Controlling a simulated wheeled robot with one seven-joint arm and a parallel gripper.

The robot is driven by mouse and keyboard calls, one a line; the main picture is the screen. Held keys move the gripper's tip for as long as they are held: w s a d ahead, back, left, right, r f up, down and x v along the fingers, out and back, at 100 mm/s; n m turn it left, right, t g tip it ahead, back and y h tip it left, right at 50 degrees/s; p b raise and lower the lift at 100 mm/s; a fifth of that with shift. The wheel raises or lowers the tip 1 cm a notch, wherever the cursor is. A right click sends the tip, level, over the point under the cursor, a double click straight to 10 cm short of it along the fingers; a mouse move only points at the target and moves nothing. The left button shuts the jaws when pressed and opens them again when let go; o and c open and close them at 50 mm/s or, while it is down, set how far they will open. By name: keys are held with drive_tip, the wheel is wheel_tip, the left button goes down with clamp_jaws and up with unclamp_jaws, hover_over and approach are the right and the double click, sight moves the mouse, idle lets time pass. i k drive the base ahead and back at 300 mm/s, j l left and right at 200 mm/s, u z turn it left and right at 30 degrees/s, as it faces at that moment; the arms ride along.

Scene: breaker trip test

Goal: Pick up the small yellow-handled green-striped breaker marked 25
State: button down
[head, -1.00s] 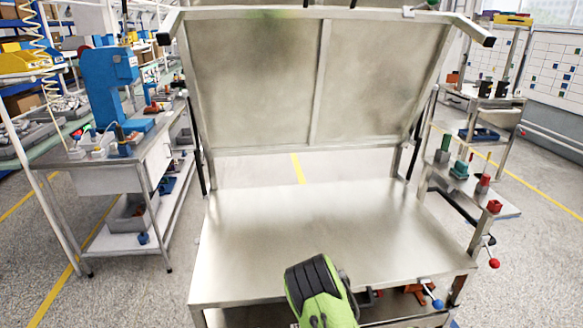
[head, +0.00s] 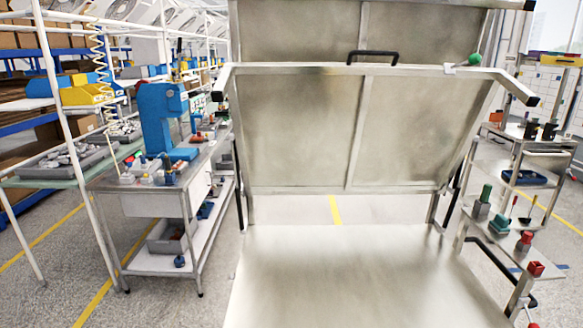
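I cannot pick out a yellow-handled, green-striped breaker marked 25 in the head view. Small coloured pieces (head: 160,174), too small to read, lie on the left workbench (head: 196,172). On the right side shelf (head: 497,240) stand a green-topped grey piece (head: 482,203), a teal block (head: 498,224), a red piece (head: 525,240) and a red block (head: 535,268). None shows a readable mark. My gripper is out of view.
A bare steel table (head: 350,270) fills the middle front, with a raised steel panel (head: 350,130) with a black handle above it. A blue machine (head: 162,118) stands on the left workbench. A rear trolley (head: 520,150) is at right. Floor shows between left workbench and table.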

sight(530, 133)
drive_tip(key=k+l, duration=0.1)
drive_tip(key=l, duration=0.5)
drive_tip(key=k+l, duration=0.1)
drive_tip(key=l, duration=0.9)
drive_tip(key=i+l+z, duration=0.15)
drive_tip(key=l, duration=0.7)
drive_tip(key=l+z, duration=0.15)
drive_tip(key=l, duration=0.25)
drive_tip(key=i+l, duration=0.15)
drive_tip(key=l, duration=0.25)
drive_tip(key=i+l+z, duration=0.15)
drive_tip(key=l, duration=0.7)
drive_tip(key=i+l+z, duration=0.25)
drive_tip(key=i, duration=0.65)
drive_tip(key=i+z, duration=0.3)
drive_tip(key=i, duration=0.65)
drive_tip(key=i+j, duration=0.25)
drive_tip(key=i, duration=0.15)
drive_tip(key=i+j, duration=0.2)
drive_tip(key=i, duration=0.25)
